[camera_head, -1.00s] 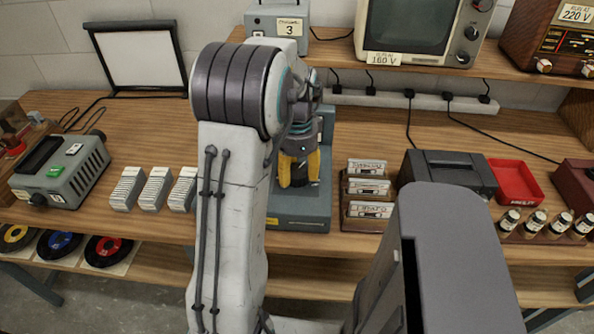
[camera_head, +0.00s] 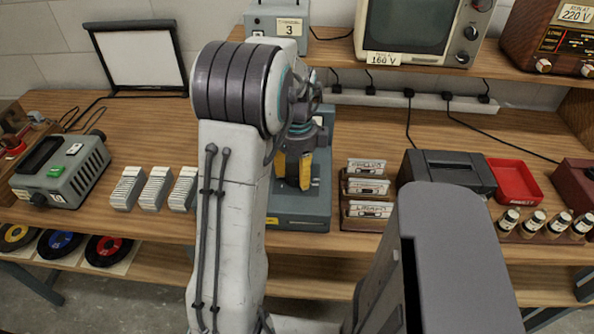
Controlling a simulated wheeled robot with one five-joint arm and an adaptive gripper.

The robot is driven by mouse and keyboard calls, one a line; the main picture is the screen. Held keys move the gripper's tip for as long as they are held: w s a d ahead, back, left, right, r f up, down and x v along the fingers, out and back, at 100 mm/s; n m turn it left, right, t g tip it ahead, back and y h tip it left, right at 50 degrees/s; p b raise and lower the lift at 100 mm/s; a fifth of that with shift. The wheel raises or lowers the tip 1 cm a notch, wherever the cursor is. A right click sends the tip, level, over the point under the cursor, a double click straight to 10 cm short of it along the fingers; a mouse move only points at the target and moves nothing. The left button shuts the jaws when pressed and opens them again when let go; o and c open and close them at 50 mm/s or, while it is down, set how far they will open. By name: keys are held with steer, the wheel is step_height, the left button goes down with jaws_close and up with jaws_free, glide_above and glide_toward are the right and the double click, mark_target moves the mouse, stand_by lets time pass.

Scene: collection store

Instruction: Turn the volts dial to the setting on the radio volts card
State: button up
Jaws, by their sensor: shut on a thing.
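The radio (camera_head: 545,38) stands at the right end of the upper shelf, and its card (camera_head: 575,12) reads 220 V. A grey-blue unit (camera_head: 300,212) sits on the bench at the middle, partly behind my arm. My gripper (camera_head: 304,184) has yellow fingers pointing down onto the top of this unit. They are shut on the volts dial, which the fingers hide. Its scale and present setting cannot be read here.
A television with a 160 V card (camera_head: 384,58) stands on the upper shelf. Cassettes (camera_head: 367,188) stand right of the unit, white card stacks (camera_head: 156,188) left. A black machine (camera_head: 447,172) and a red tray (camera_head: 520,181) are further right.

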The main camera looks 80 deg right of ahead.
mark_target(297, 170)
steer(key=shift+a+f+m, duration=0.15)
steer(key=shift+f+m, duration=0.05)
steer(key=shift+m, duration=0.7)
steer(key=o, duration=1.2)
steer(key=shift+r, duration=0.15)
steer(key=shift+o, duration=0.2)
steer(key=shift+d+r, duration=0.2)
steer(key=shift+r, duration=0.45)
step_height(297, 170, up, 11)
steer(key=shift+f, duration=0.15)
steer(key=shift+a, duration=0.1)
